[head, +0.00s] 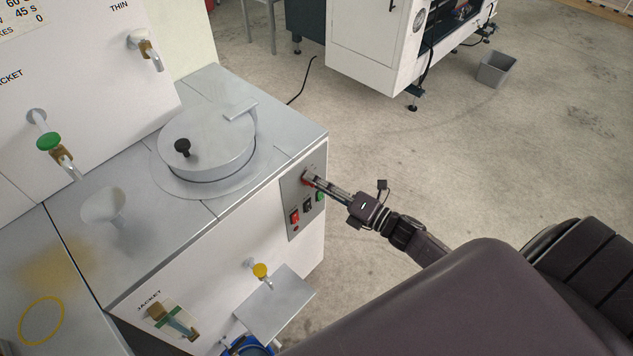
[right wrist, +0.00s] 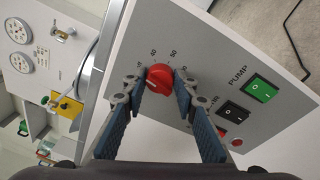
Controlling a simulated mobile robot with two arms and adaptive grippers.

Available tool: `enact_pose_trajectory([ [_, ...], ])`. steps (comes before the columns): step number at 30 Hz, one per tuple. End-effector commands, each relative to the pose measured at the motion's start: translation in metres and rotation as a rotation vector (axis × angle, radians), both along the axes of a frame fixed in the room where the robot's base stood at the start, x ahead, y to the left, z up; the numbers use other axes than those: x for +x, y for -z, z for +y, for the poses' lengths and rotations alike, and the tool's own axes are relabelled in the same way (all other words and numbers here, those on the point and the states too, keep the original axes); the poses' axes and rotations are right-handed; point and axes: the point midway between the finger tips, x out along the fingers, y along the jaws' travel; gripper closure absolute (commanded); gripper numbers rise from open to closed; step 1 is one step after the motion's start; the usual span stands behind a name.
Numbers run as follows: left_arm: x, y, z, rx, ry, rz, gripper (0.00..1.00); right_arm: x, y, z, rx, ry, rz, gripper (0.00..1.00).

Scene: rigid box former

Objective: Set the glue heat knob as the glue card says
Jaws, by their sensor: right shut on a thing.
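The red glue heat knob (right wrist: 160,79) sits on a grey control panel (right wrist: 205,60) with small numbers around it; I cannot read its exact setting. In the head view the knob is mostly hidden by my right gripper (head: 312,181). In the right wrist view the fingers of my right gripper (right wrist: 157,84) stand on either side of the knob and are shut on it. Part of a card (head: 20,18) shows at the top left corner of the head view; it is cut off, with "60 s" and "45 s" legible. My left gripper is not in view.
A green PUMP switch (right wrist: 260,88), a black switch (right wrist: 234,112) and a small red light (right wrist: 237,142) lie beside the knob. A round lidded pot (head: 208,145) tops the machine. A yellow-handled valve (head: 260,270) sticks out below.

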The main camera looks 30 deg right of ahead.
Motion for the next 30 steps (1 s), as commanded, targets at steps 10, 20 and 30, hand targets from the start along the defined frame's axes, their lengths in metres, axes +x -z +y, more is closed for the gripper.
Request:
enact_pose_trajectory([
  [10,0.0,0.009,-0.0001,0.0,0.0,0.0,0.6,-0.0003,0.0039,-0.0004,0.299,0.002,0.106,0.98],
  [20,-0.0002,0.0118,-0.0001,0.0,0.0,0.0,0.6,-0.0007,0.0048,0.0008,0.596,0.001,0.21,0.98],
  [30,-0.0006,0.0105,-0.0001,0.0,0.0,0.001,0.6,-0.0011,0.0057,0.0018,0.901,0.003,0.317,0.98],
])
